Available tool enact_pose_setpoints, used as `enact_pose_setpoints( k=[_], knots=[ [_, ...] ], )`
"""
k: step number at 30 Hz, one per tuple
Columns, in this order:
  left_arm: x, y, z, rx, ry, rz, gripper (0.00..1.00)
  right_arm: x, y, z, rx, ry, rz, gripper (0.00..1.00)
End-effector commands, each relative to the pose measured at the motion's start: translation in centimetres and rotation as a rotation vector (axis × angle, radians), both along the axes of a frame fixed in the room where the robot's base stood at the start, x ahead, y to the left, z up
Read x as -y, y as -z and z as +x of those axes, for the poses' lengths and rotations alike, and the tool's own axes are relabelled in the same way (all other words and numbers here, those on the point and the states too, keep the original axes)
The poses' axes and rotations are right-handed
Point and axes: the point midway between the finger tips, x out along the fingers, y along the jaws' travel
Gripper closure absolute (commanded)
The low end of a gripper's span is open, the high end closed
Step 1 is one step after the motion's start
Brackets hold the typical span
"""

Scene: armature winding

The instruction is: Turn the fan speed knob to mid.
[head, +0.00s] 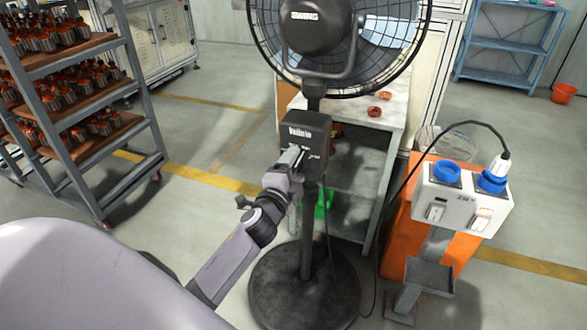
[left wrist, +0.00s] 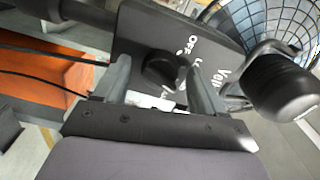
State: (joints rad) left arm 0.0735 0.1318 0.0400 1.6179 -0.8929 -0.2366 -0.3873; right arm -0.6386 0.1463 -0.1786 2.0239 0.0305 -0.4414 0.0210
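The black pedestal fan (head: 315,30) stands at the centre of the head view, with a dark control box (head: 306,132) on its pole. The speed knob (left wrist: 160,70) is a round black knob on that box's face in the left wrist view, with white lettering beside it. My left gripper (head: 291,156) reaches the front of the box. In the left wrist view its two fingers (left wrist: 160,80) are apart, one on each side of the knob. I cannot tell whether they touch it. The knob is hidden by the gripper in the head view. My right gripper is not in view.
A white socket box (head: 462,198) with blue plugs sits on an orange stand (head: 398,240) to the right, and a black cable runs from it toward the fan. A workbench (head: 372,112) stands behind the fan. A rack (head: 85,100) of armatures is at left.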

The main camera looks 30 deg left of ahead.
Motion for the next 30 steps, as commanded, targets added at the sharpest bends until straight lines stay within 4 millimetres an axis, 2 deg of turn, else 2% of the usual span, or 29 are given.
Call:
enact_pose_setpoints(
  k=[7, 15, 21, 30],
  knots=[
    [0.2, 0.1, -0.9, -0.002, -0.001, -0.001, 0.3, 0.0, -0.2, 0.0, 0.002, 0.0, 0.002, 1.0],
    [1.1, 0.1, -4.6, -0.003, 0.0, -0.002, 0.3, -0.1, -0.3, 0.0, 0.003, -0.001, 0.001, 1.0],
    [1.5, 0.1, -6.5, -0.001, -0.001, 0.0, 0.3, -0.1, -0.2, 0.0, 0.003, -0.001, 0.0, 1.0],
    [1.7, 0.0, -7.0, 0.0, 0.0, 0.0, 0.3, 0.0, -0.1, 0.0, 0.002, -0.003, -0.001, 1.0]
  ],
)
